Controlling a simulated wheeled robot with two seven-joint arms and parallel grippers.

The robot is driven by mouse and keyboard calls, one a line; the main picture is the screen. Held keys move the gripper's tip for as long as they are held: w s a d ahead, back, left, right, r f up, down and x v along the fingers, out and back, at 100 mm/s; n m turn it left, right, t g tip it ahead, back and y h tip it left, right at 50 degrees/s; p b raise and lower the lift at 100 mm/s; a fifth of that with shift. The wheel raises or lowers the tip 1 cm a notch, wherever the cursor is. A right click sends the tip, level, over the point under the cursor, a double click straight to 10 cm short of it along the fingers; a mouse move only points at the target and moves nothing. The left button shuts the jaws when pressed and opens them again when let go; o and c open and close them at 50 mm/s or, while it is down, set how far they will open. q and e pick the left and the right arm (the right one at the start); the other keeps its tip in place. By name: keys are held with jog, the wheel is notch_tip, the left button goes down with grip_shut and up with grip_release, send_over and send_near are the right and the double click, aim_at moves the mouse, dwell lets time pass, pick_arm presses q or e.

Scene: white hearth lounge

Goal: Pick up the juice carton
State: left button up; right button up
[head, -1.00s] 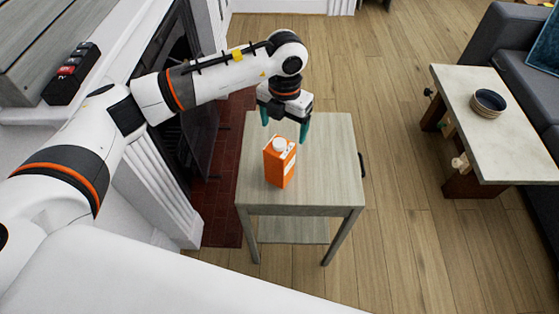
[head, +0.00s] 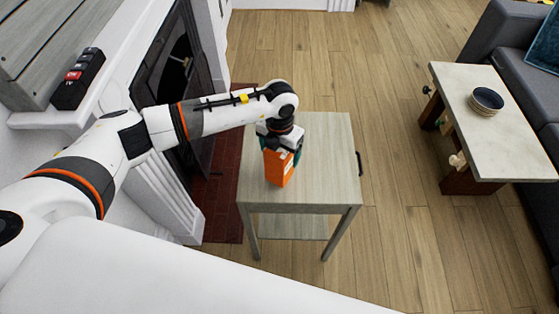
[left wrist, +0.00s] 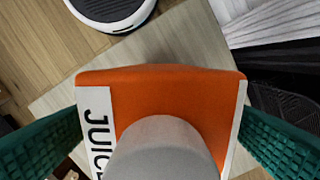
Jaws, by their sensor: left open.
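The orange juice carton (head: 279,170) stands upright on the small pale wooden side table (head: 330,165). In the left wrist view, the carton's orange top (left wrist: 200,90) fills the middle, with its grey-white cap (left wrist: 165,150) and a white "JUICE" label at its left. My left gripper (head: 282,152) is over the carton's top, pointing down. Its green fingers are open on either side of the carton in the left wrist view (left wrist: 165,140), and gaps seem to show beside it. The gripper hides the cap in the head view. My right gripper is not in view.
A fireplace with a white mantel (head: 110,85) stands at the left, close to my left arm; a dark block-shaped object (head: 78,80) lies on it. A pale-topped table (head: 510,140) with a dark bowl (head: 486,101) and a grey sofa stand at the right. Floor between is clear.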

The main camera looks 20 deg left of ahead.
pick_arm(q)
jog(key=c, duration=1.9)
jog(key=shift+o, duration=0.2)
jog(key=shift+w+r, duration=0.1)
